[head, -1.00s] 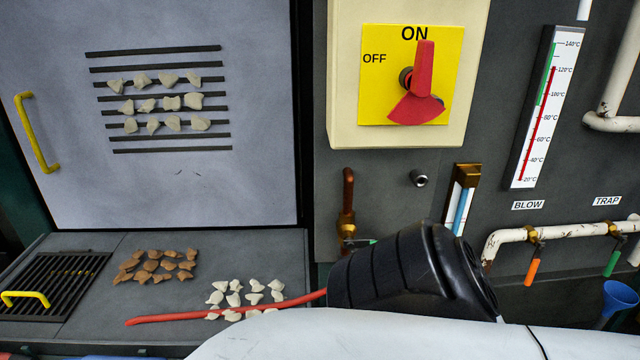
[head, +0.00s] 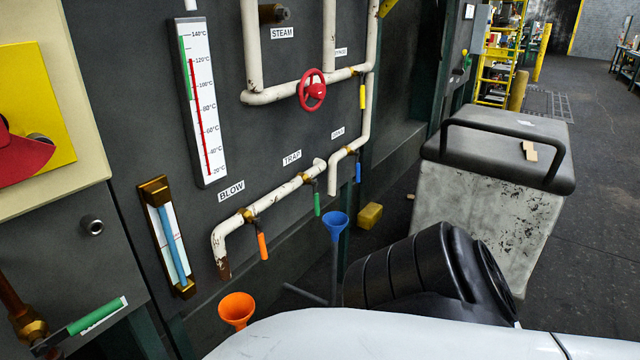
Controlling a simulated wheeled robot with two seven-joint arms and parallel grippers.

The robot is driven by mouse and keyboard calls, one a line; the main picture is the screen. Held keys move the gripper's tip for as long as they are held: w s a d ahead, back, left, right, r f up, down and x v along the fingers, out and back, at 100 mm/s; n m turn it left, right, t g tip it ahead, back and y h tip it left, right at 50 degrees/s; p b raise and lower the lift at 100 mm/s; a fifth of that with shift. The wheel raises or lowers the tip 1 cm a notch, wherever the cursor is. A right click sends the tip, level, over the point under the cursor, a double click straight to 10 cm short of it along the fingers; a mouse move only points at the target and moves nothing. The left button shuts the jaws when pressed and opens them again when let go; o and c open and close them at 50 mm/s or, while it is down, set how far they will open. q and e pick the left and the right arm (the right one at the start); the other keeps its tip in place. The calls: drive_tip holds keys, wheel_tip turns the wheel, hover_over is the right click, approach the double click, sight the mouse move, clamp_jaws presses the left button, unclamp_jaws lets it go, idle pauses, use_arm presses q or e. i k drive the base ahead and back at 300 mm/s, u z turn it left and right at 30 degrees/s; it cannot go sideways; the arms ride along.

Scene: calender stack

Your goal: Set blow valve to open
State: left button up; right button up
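The blow valve has an orange handle (head: 262,245) that hangs down from a brass body (head: 248,215) on a rusty white pipe, right of centre-left in the head view. The BLOW label (head: 231,191) is on the dark panel above it. The handle points roughly downward, across the sloping pipe. Nothing touches it. The pipe's open end (head: 223,268) bends down to the left of the handle, above an orange funnel (head: 236,309). Neither gripper is visible. Only a black and white arm part of mine shows at the bottom.
The trap valve's green handle (head: 317,204), a blue handle (head: 358,172) and a blue funnel (head: 336,222) are to the right. A red handwheel (head: 312,90) is above. A gauge (head: 203,105) is left. A grey cart (head: 492,190) stands right, with open floor beyond.

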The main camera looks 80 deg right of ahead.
sight(258, 223)
drive_tip(key=z, duration=1.95)
